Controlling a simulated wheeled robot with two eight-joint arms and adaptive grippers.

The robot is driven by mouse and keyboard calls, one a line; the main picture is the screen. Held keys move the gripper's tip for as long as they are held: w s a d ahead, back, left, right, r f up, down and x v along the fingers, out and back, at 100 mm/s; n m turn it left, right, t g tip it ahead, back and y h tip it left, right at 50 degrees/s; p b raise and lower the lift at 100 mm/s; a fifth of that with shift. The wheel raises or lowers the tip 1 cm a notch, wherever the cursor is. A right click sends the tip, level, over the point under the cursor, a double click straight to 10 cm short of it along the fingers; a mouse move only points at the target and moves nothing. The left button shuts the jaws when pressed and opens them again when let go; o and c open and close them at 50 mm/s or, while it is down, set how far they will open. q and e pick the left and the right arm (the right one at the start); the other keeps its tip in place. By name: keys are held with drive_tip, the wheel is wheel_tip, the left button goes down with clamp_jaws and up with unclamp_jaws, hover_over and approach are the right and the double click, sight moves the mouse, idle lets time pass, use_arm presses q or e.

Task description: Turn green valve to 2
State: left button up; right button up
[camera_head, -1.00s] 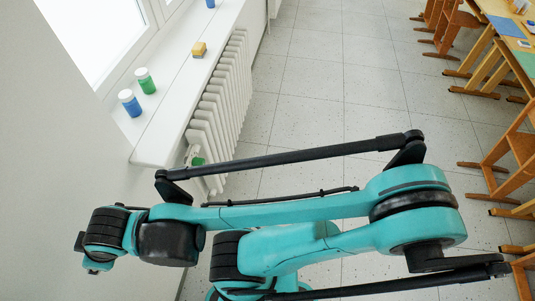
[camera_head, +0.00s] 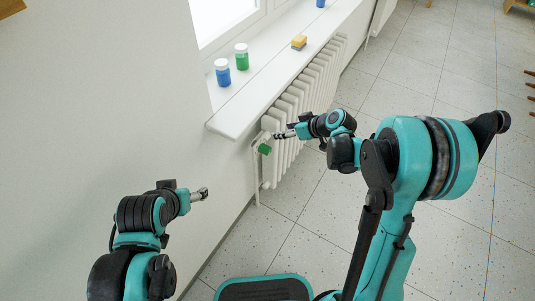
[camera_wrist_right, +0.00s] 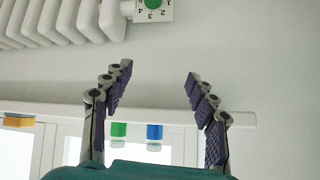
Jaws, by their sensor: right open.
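The green valve (camera_head: 264,149) is at the near end of the white radiator, below the window sill. In the right wrist view the green valve (camera_wrist_right: 153,4) is cut by the top edge, on a white plate (camera_wrist_right: 150,15) with upside-down digits; 1, 2, 3 and 4 show. Its pointer setting cannot be read. My right gripper (camera_head: 283,136) is beside the valve in the head view, on its right. In the wrist view my right gripper (camera_wrist_right: 157,75) is open and empty, its fingers apart from the valve. My left gripper (camera_head: 203,194) is near the wall at lower left, its fingers too small to judge.
The radiator (camera_head: 308,92) runs along the wall under the white sill (camera_head: 262,92). On the sill stand a blue jar (camera_head: 222,73), a green jar (camera_head: 242,57) and a yellow sponge (camera_head: 299,41). The tiled floor at right is clear nearby.

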drive_tip(key=w+d+f+n+y+b, duration=0.15)
drive_tip(key=w+f, duration=0.25)
drive_tip(key=f, duration=0.4)
drive_tip(key=n+t+y+b, duration=0.1)
drive_tip(key=n+y, duration=0.2)
approach(270, 151)
drive_tip(key=w+a, duration=0.1)
drive_tip(key=a, duration=0.2)
drive_tip(key=b+x, duration=0.1)
drive_tip(key=x, duration=0.3)
drive_tip(key=f+b+x, duration=0.1)
drive_tip(key=x, duration=0.1)
drive_tip(key=shift+w+d+f+b, duration=0.1)
drive_tip(key=shift+w+f+b, duration=0.05)
drive_tip(key=shift+w+b, duration=0.2)
drive_tip(key=shift+w+a+f, duration=0.15)
drive_tip(key=shift+w+a, duration=0.25)
drive_tip(key=shift+a, duration=0.05)
drive_tip(key=c, duration=1.2)
